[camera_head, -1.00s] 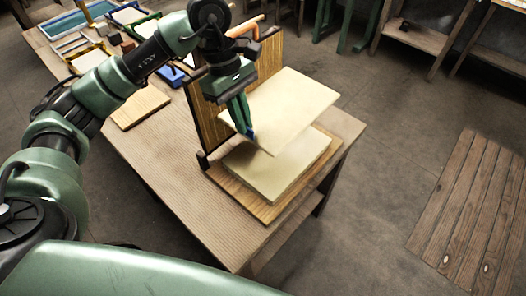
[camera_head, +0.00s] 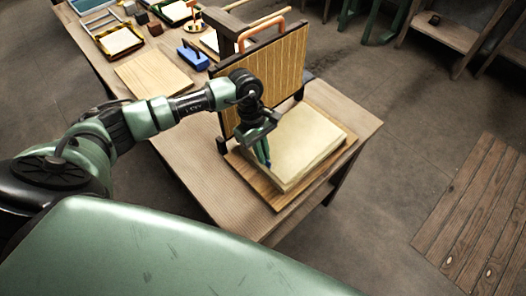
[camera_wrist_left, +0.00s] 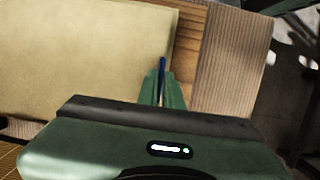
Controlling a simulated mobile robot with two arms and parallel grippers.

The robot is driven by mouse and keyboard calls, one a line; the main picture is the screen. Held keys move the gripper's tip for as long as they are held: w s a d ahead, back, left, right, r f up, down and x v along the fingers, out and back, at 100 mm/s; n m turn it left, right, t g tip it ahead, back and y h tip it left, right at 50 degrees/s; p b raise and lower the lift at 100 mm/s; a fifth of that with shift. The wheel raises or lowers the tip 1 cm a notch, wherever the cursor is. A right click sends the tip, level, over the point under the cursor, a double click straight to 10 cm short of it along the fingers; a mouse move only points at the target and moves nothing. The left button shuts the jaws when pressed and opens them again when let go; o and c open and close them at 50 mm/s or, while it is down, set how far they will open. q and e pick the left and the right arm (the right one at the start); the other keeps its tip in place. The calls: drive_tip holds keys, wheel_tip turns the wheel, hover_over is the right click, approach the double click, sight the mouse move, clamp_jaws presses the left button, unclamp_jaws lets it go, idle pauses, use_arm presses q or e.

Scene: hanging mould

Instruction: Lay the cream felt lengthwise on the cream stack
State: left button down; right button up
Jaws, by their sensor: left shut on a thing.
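The cream felt (camera_head: 308,138) is over the cream stack (camera_head: 318,169) in the head view, its outline roughly matching the stack. I cannot tell whether it touches all over. My left gripper (camera_head: 265,163) is at the felt's left edge, fingers pointing down, shut on that edge. In the left wrist view the gripper (camera_wrist_left: 162,85) has its fingertips at the edge of the flat felt (camera_wrist_left: 85,55). My right gripper is out of view.
The stack sits on a wooden board (camera_head: 281,204) on the table (camera_head: 203,165). An upright ribbed panel with an orange handle (camera_head: 275,72) stands just behind. Wooden frames, a blue-based tool (camera_head: 193,55) and a flat board (camera_head: 153,78) lie further back left.

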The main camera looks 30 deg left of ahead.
use_arm(q)
drive_tip(key=shift+f, duration=0.3)
drive_tip(key=c, duration=1.6)
unclamp_jaws()
drive_tip(key=shift+r, duration=0.1)
drive_tip(key=b+v, duration=0.4)
drive_tip(key=v, duration=0.8)
drive_tip(key=shift+r, duration=0.15)
